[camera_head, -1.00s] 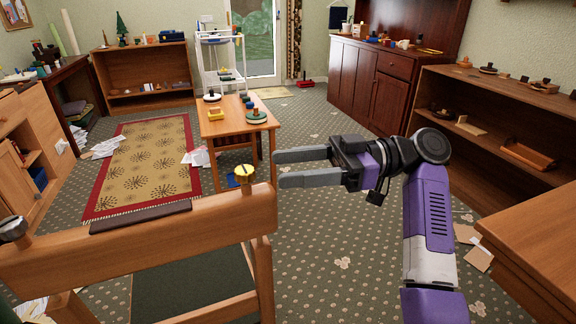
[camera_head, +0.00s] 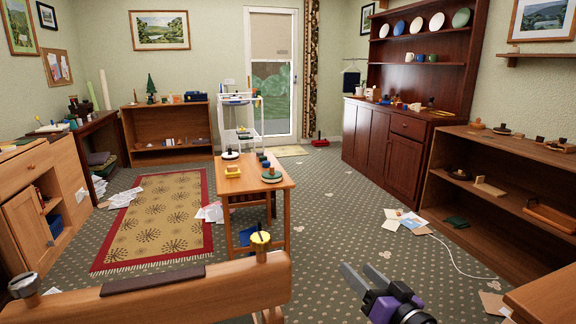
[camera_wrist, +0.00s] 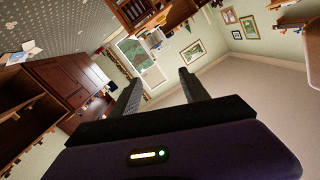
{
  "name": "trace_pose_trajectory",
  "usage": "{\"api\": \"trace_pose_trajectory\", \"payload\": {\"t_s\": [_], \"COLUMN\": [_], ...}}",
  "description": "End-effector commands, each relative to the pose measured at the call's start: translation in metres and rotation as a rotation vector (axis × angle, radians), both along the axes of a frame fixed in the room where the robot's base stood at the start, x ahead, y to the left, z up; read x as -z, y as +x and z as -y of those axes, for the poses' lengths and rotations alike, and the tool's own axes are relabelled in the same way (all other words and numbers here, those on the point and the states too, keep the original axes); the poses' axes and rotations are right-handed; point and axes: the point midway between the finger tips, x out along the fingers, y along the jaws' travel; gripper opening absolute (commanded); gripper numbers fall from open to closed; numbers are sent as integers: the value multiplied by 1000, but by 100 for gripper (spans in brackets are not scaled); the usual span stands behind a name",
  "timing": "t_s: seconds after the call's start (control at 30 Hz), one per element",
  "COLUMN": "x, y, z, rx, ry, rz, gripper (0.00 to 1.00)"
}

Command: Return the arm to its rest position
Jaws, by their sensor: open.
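My gripper (camera_head: 366,279) is at the bottom right of the head view, low in front of the patterned carpet. Its two grey fingers are apart and nothing is between them. They point up and left in the picture. Only the gripper and a bit of the purple wrist show; the rest of my arm is out of the picture. In the wrist view the two dark fingers (camera_wrist: 160,88) are spread, with the room tilted beyond them.
Wooden shelves (camera_head: 490,205) line the right side. Papers (camera_head: 405,221) and a white cable lie on the carpet, which is otherwise mostly open there.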

Motion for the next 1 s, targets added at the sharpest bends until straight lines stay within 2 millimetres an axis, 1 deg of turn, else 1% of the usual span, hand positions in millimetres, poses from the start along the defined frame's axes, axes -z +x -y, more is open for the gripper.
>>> {"api": "trace_pose_trajectory", "payload": {"t_s": [0.03,0.1,0.17,0.2,0.27,0.3,0.37,0.4,0.47,0.5,0.67,0.7,0.77,0.8,1.0], "x": [18,34,46,52,60,65,69,72,74,75,72,70,67,64,54], "y": [-18,-39,-60,-74,-97,-113,-136,-153,-177,-194,-258,-274,-297,-312,-382], "z": [10,23,33,39,47,51,57,60,63,64,66,65,64,62,52], "rx": [55,126,181,213,256,282,317,335,360,373,407,411,414,414,392], "ry": [-10,-24,-37,-48,-65,-76,-95,-109,-128,-141,-198,-211,-233,-247,-320], "rz": [-4,3,12,20,33,42,56,65,80,89,121,128,135,137,118], "gripper": [53,53,53,53,53,53,53,53,53,53,53,53,53,53,53]}}
